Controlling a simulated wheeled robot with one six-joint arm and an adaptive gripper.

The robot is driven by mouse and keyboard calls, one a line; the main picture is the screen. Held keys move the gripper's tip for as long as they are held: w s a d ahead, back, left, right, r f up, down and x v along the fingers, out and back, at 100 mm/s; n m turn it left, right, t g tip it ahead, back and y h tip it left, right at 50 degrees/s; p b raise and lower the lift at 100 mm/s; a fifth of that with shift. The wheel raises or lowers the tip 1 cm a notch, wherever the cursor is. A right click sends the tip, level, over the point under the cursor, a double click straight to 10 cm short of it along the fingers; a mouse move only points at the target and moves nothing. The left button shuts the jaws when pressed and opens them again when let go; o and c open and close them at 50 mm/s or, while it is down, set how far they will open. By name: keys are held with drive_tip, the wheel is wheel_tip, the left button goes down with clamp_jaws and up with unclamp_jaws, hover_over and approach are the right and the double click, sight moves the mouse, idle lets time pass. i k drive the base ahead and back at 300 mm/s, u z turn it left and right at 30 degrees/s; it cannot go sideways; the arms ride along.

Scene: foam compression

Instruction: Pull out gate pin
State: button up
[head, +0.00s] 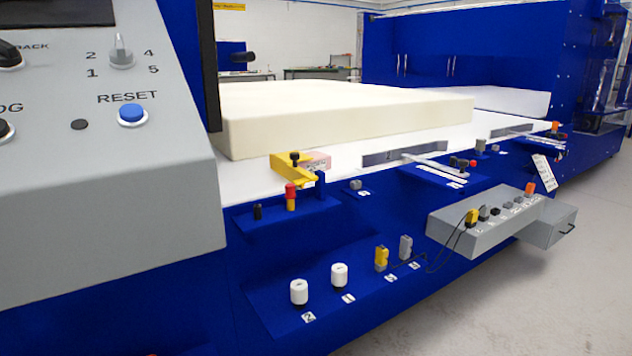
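A yellow bracket or gate arm (285,171) stands at the near edge of the white bed, with a black knob (294,158) on top. In front of it, on a blue ledge, a red-topped yellow pin (291,196) stands upright beside a short black peg (257,212). I cannot tell for sure which of these is the gate pin. Farther right, a pale bar (432,162) with a dark and red end (463,162) lies across the bed's edge. My gripper is not in view.
A large cream foam block (345,112) lies on the white bed. A grey control panel (110,150) with a blue RESET button (132,113) fills the left. White knobs (299,291) and yellow and grey plugs stand on the lower ledge. A grey box (490,222) juts out right; floor beyond is clear.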

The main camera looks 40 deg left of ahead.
sight(290, 188)
drive_tip(key=u, duration=0.4)
drive_tip(key=i, duration=0.9)
drive_tip(key=u, duration=1.35)
drive_tip(key=i, duration=0.55)
drive_tip(key=u, duration=0.5)
